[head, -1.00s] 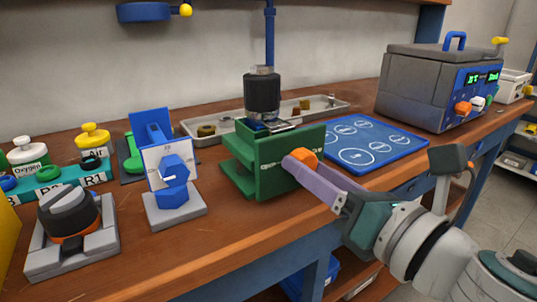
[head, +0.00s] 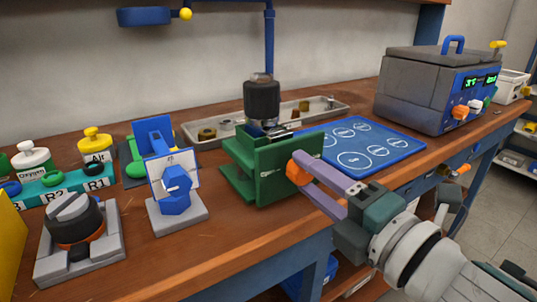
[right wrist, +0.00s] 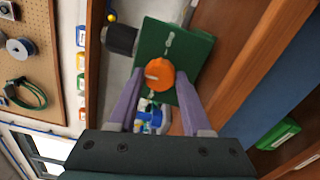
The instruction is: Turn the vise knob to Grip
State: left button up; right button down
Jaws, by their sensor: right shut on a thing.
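The green vise (head: 270,172) stands on the bench in the middle of the head view, with a black-topped part (head: 262,98) above it. Its orange knob (head: 297,170) is on the front face, partly hidden by my fingers. In the right wrist view the orange knob (right wrist: 161,75) sits between the two purple fingers, a pale pointer mark on its left side. White labels show on the green face (right wrist: 190,48), too small to read. My right gripper (head: 300,167) is shut on the knob. My left gripper is not in view.
A blue mat (head: 395,145) with white circles lies right of the vise, and a grey bath unit (head: 425,85) stands beyond it. A regulator stand with a blue knob (head: 177,190) and a grey-black knob block (head: 75,225) stand to the left. A metal tray (head: 330,108) lies behind.

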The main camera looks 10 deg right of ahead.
jog(key=m+p, duration=0.1)
jog(key=m, duration=0.3)
jog(key=shift+r+m, duration=0.15)
jog(key=shift+m, duration=0.25)
jog(key=m+p, duration=0.1)
jog(key=m, duration=0.3)
jog(key=shift+m, duration=0.3)
jog(key=m+p, duration=0.1)
jog(key=m, duration=0.3)
jog(key=shift+m+p, duration=0.45)
jog(key=shift+m, duration=1.95)
jog(key=shift+c, duration=1.7)
grip_release()
jog(key=p+v, duration=0.1)
jog(key=v, duration=0.9)
